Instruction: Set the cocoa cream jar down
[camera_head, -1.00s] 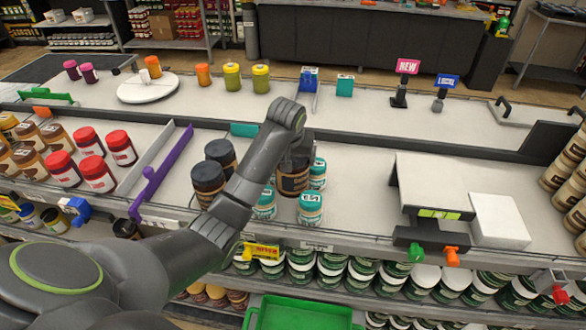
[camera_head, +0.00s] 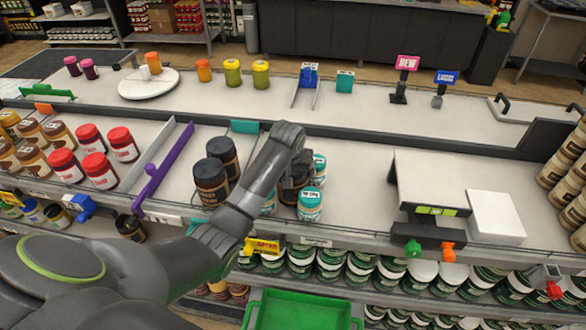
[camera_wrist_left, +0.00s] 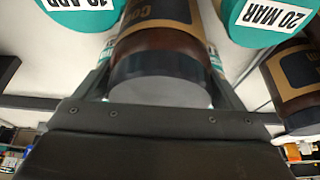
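The cocoa cream jar (camera_head: 289,192) is dark brown with a black lid, on the shelf board among teal-lidded jars. My left gripper (camera_head: 296,172) reaches down over it, and my arm hides part of it. In the left wrist view the jar (camera_wrist_left: 160,75) lies between both fingers of the gripper (camera_wrist_left: 160,95), which appear closed against its sides. Whether its base touches the board is hidden. Two similar dark jars (camera_head: 210,182) stand to the left; one dark jar shows at the right of the wrist view (camera_wrist_left: 297,85). My right gripper is not in view.
Teal-lidded jars (camera_head: 310,206) stand close around the held jar. A purple divider (camera_head: 160,172) stands left of the dark jars, with red-lidded jars (camera_head: 99,170) beyond. The board is clear to the right, up to a white scale-like device (camera_head: 432,185).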

